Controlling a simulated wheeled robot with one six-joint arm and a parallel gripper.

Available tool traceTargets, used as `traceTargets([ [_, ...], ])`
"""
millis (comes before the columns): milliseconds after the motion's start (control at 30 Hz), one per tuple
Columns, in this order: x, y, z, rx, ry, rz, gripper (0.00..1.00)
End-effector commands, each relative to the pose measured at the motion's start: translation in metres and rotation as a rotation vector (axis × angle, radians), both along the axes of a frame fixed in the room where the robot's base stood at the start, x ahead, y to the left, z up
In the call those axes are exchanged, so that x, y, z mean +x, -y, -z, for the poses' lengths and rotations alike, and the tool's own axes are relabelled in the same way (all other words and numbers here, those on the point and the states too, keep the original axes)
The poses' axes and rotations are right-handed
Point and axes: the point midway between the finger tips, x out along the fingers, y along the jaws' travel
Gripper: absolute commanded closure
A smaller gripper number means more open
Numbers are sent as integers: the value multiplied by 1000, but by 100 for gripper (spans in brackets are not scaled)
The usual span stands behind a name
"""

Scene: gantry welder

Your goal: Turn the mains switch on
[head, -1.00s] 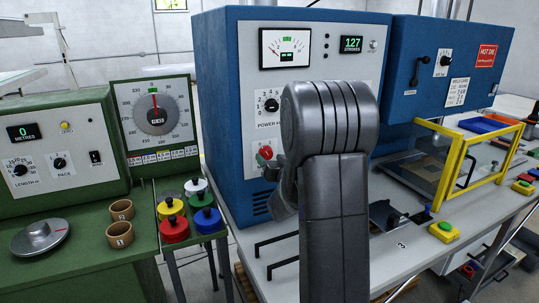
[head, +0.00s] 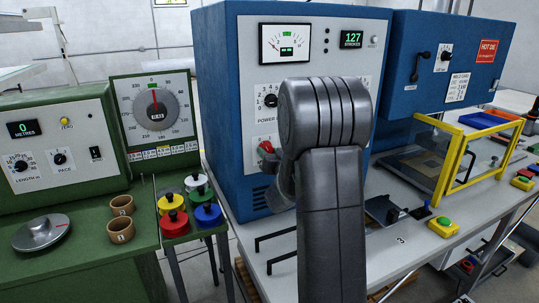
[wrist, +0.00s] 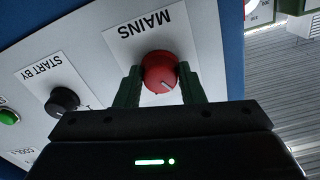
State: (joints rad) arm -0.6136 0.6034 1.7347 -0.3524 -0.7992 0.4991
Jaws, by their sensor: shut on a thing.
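In the wrist view the label is upside down, and a pale mark on the knob points to the lower right. My gripper (wrist: 160,78) is shut on the knob, with one dark green finger on each side. In the head view the red of the switch (head: 266,146) shows just left of my arm. My arm hides most of the gripper there.
A black START BY knob (wrist: 62,102) and a green button (wrist: 8,117) are on the same panel. In the head view, a green machine (head: 55,150) stands left, and a yellow-framed guard (head: 480,155) stands right on the grey bench (head: 345,262).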

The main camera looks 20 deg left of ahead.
Motion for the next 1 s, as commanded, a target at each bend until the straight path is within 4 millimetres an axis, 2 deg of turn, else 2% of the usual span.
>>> traceTargets([
  [267, 0, 0, 2, 94, -109, 0, 87],
  [1000, -2, -2, -1, 522, -613, 1, 87],
])
